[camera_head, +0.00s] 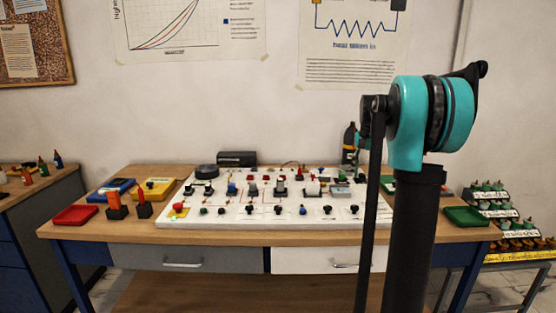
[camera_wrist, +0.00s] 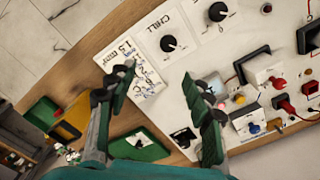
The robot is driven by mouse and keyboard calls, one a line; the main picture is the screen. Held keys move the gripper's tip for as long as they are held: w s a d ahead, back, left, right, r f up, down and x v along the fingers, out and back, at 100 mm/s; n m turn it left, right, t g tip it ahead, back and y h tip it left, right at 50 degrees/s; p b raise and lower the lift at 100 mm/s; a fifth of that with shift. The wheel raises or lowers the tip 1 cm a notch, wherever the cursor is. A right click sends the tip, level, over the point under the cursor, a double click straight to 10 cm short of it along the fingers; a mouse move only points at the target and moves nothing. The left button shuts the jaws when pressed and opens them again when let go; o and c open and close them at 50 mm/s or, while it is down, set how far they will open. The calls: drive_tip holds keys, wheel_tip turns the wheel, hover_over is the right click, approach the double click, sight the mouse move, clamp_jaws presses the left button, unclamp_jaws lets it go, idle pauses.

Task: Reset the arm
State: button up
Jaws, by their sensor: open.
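My arm (camera_head: 410,125), with a teal joint and black links, stands on the right in the head view and covers part of the bench's right side. In the wrist view my gripper (camera_wrist: 158,78) has its two dark green fingers spread apart, with nothing held between them. A white panel (camera_wrist: 230,60) with black dials lies beyond the fingers. A handwritten card (camera_wrist: 133,62) shows beside and partly behind the left finger. I cannot clearly make out the gripper in the head view, where my arm is in front.
The white panel (camera_head: 245,215), with many knobs and plugs, covers the middle of the wooden bench (camera_head: 130,235). A red tray (camera_head: 75,215) is at the left, a green tray (camera_head: 467,216) at the right. A rack of small bottles (camera_head: 510,215) stands further right.

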drive_tip(key=s+a+f+n+t, duration=0.1)
drive_tip(key=s+a+f+n, duration=0.2)
drive_tip(key=s+f, duration=0.4)
drive_tip(key=s+a+f+n+t, duration=0.1)
drive_tip(key=s+a+f+n, duration=0.2)
drive_tip(key=s, duration=1.2)
drive_tip(key=s+a+f+n+t, duration=0.2)
drive_tip(key=s+a+f, duration=0.4)
drive_tip(key=s+f, duration=0.5)
wheel_tip(320, 180, down, 2)
drive_tip(key=shift+a+f+n, duration=0.1)
drive_tip(key=shift+a+n, duration=0.1)
drive_tip(key=shift+n, duration=0.4)
drive_tip(key=shift+s, duration=0.1)
